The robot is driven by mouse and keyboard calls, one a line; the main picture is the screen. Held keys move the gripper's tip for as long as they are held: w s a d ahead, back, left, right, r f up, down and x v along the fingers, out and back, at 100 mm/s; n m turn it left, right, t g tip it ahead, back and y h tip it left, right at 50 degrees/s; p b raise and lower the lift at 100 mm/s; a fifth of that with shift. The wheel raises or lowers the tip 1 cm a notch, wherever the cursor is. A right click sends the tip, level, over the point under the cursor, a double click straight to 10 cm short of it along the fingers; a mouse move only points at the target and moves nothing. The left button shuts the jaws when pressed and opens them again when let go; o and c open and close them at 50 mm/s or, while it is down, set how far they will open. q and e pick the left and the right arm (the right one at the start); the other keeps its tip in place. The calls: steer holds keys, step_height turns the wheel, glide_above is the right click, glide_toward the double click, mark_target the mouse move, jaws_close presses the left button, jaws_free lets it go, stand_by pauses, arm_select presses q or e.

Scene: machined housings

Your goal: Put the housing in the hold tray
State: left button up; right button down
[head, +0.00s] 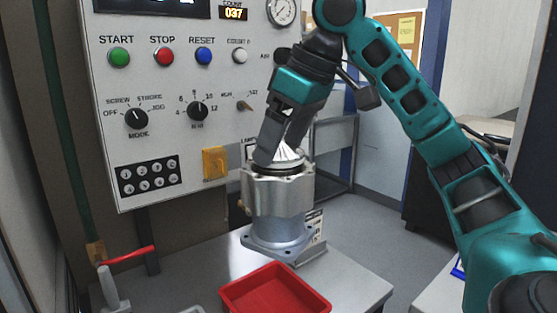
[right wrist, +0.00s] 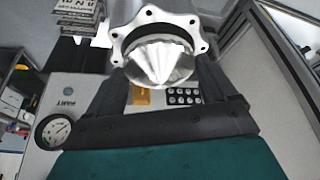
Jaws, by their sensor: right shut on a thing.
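The housing (head: 278,193) is a silvery machined piece with a scalloped, holed flange and a bright ridged cone at its top. It stands upright over a blue-grey flanged base (head: 277,240) on the table; I cannot tell whether it rests on it. My right gripper (head: 279,155) comes down tilted from above and is shut on the housing at its top. The right wrist view shows the housing's flange (right wrist: 125,42) and cone beyond my right gripper's fingers (right wrist: 160,90). A red tray (head: 233,301), empty where visible, lies in front of the base. My left gripper is not in view.
A control panel (head: 150,95) with buttons and knobs stands close behind on the left. A red-handled lever (head: 128,256) is at the left. The grey table (head: 352,283) is bare to the right of the red tray. A small labelled block (head: 313,228) stands behind the base.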

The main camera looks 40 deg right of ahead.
mark_target(312, 191)
steer(key=shift+f, duration=2.4)
step_height(312, 191, down, 8)
steer(key=shift+f, duration=0.1)
steer(key=shift+f+b, duration=1.4)
steer(key=shift+f, duration=1.8)
jaws_free()
steer(key=shift+f, duration=0.1)
steer(key=p+v, duration=0.1)
steer(key=v, duration=1.1)
